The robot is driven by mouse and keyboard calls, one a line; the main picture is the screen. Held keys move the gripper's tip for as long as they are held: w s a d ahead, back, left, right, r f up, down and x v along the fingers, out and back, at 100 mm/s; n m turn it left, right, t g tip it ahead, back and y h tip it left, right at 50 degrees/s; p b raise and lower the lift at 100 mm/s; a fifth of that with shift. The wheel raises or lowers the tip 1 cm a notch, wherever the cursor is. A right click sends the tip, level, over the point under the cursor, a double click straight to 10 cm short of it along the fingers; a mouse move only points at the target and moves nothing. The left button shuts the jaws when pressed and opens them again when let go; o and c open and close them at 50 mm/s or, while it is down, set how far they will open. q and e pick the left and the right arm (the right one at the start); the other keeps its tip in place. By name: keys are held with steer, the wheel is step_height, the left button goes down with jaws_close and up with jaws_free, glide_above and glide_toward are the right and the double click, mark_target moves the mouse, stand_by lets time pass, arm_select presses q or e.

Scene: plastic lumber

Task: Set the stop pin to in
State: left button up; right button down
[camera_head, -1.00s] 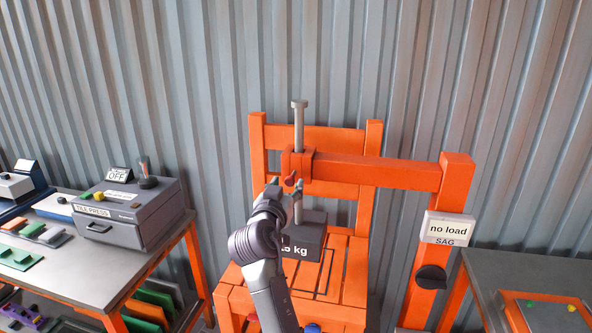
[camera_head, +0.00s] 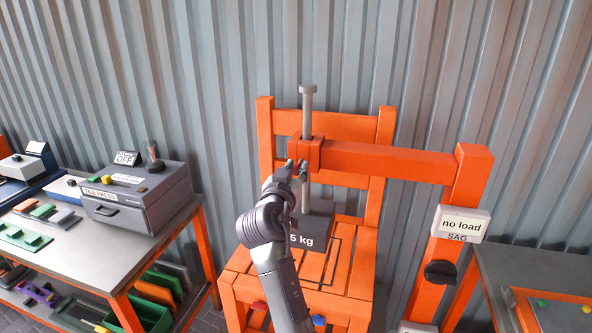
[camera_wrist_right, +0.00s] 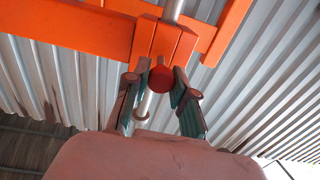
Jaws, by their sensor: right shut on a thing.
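The stop pin (camera_wrist_right: 162,78) has a round red knob and sits at the orange clamp block (camera_head: 311,153) around the grey vertical rod (camera_head: 308,112). In the head view my right gripper (camera_head: 297,168) hides the knob. In the right wrist view, the dark green-padded fingers of my right gripper (camera_wrist_right: 157,86) stand on either side of the knob, shut on it. A dark weight block (camera_head: 318,222) marked "5 kg", its label partly hidden by my arm, is at the rod's lower part. My left gripper is not in view.
The orange beam (camera_head: 390,160) runs right to a post with a "no load" sign (camera_head: 460,222) and a black knob (camera_head: 440,273). An orange slatted chair (camera_head: 352,262) stands below. The tile press (camera_head: 137,200) is on the left bench, clear of my arm.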

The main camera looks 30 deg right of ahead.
mark_target(300, 162)
steer(key=shift+f, duration=0.1)
steer(key=shift+w+d+b, duration=0.25)
steer(key=shift+d+b, duration=0.05)
steer(key=shift+b, duration=0.05)
steer(key=shift+b+x, duration=0.55)
steer(key=shift+x, duration=0.6)
steer(key=c, duration=1.3)
jaws_free()
steer(key=o, duration=0.3)
steer(key=shift+w+d, duration=0.15)
steer(key=shift+o, duration=0.2)
